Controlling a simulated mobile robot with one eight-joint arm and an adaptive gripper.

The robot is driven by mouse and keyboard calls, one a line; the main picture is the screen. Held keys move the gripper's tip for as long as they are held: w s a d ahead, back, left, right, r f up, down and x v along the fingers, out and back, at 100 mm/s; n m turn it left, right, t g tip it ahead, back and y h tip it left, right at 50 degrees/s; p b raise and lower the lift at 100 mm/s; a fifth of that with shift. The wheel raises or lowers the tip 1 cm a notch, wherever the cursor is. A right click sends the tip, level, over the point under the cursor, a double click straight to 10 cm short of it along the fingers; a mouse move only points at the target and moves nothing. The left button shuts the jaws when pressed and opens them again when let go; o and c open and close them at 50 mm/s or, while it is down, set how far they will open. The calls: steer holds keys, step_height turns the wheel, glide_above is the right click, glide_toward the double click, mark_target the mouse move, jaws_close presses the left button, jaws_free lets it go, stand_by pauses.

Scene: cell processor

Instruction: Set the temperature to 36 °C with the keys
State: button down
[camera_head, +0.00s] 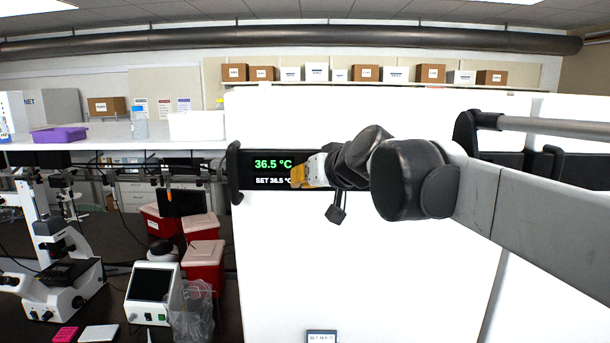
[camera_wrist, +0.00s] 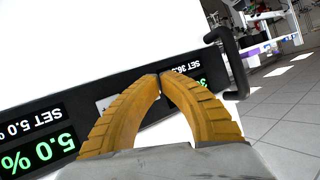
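The temperature display (camera_head: 272,164) on the black control strip of the white cabinet reads 36.5 °C in green, with SET 36.5 °C in white below. In the wrist view the strip appears upside down, and the temperature display (camera_wrist: 188,72) is partly covered by my fingers. My gripper (camera_head: 297,176) is at the strip, just right of the readout. Its two yellow fingers (camera_wrist: 161,76) have their tips together, with nothing seen between them. A small white marking (camera_wrist: 106,103) shows beside the left finger; the keys are otherwise hidden. I cannot tell if the tips touch the strip.
A second display (camera_wrist: 40,150) reads 5.0 % with SET 5.0. A black handle (camera_head: 234,172) juts out at the cabinet's left edge. A microscope (camera_head: 62,262) and red bins (camera_head: 203,262) stand at left. The cabinet front (camera_head: 390,280) below is mostly clear.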

steer(key=shift+w, duration=0.4)
steer(key=shift+w, duration=0.3)
stand_by(0.6)
steer(key=shift+s, duration=0.85)
steer(key=shift+s+a+p, duration=0.1)
steer(key=shift+s+p, duration=0.2)
steer(key=shift+s, duration=2.15)
steer(key=shift+f, duration=0.1)
steer(key=s+d+f+m+g+h+b, duration=0.1)
steer(key=s+d+f+b, duration=0.5)
steer(key=f+b, duration=0.7)
steer(key=s+d+f+m+g+h+b, duration=0.1)
steer(key=s+d+f+b, duration=0.5)
steer(key=f, duration=2.5)
steer(key=s+d+f+m+g+h+b, duration=0.1)
steer(key=s+d+f+h+b, duration=0.3)
steer(key=f+b, duration=1.7)
steer(key=s+d+f+g, duration=0.1)
steer(key=s+d, duration=0.2)
steer(key=s, duration=0.5)
steer(key=shift+s+f+g, duration=0.25)
steer(key=shift+s+g, duration=0.05)
